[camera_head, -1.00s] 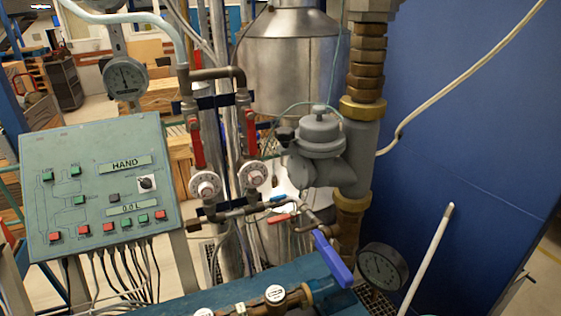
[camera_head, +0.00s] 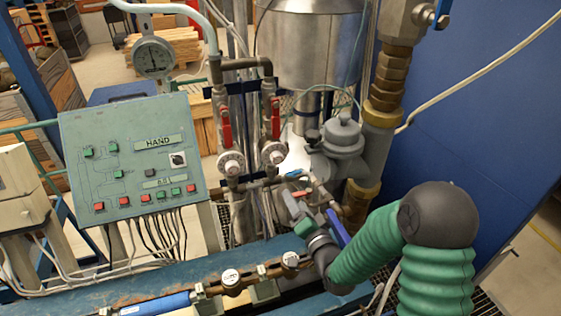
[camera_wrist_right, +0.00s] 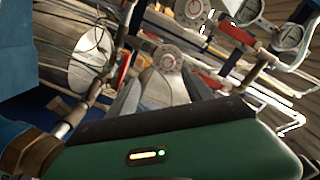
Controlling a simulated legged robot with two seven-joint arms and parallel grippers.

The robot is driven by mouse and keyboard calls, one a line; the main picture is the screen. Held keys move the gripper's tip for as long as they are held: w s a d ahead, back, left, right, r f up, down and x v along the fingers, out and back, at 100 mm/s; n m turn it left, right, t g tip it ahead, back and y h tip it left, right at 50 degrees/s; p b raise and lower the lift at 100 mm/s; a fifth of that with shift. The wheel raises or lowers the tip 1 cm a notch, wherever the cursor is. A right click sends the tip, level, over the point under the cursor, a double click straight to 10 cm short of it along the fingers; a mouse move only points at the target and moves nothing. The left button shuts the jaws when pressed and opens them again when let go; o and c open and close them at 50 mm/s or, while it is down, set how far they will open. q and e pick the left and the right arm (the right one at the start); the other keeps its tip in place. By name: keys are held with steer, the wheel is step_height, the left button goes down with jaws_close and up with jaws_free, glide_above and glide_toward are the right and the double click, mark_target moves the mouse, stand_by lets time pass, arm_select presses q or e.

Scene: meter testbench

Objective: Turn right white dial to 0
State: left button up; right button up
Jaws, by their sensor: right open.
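The right white dial (camera_head: 273,153) sits below a red-handled valve on the pipework, right of a similar left white dial (camera_head: 231,163). My right gripper (camera_head: 295,200) is below and slightly right of the right dial, apart from it, with its fingers pointing up towards the dials. In the right wrist view the right dial (camera_wrist_right: 170,59) shows just beyond the open fingers (camera_wrist_right: 162,76), between their tips, with nothing held. The left dial (camera_wrist_right: 192,9) is farther up in that view. The dial markings are too small to read. My left gripper is out of view.
A green control panel (camera_head: 135,160) stands left of the dials, with a round gauge (camera_head: 153,58) above it. A grey regulator (camera_head: 343,140) and brass pipe stand close on the right. Small levers and a blue handle (camera_head: 338,228) lie near my gripper. A blue bench runs below.

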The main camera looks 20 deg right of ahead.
steer(key=m+t+p, duration=0.1)
steer(key=p, duration=0.3)
glide_toward(278, 161)
steer(key=shift+w+d+r, duration=0.35)
steer(key=shift+w+d, duration=0.25)
steer(key=shift+w, duration=0.25)
steer(key=w, duration=0.2)
steer(key=w+a+p, duration=0.1)
steer(key=w, duration=0.1)
steer(key=w+p, duration=0.1)
steer(key=w, duration=0.1)
steer(key=shift+w+a+f, duration=0.2)
steer(key=shift+w+a, duration=0.4)
steer(key=shift+a, duration=0.05)
steer(key=shift+d, duration=0.3)
steer(key=shift+d+f, duration=0.1)
steer(key=shift+d, duration=0.4)
steer(key=c, duration=0.7)
steer(key=shift+c, duration=1.2)
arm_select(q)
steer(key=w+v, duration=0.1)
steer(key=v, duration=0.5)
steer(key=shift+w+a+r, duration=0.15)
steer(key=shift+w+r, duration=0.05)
arm_select(e)
steer(key=shift+s+a, duration=0.1)
steer(key=shift+a, duration=0.35)
jaws_close()
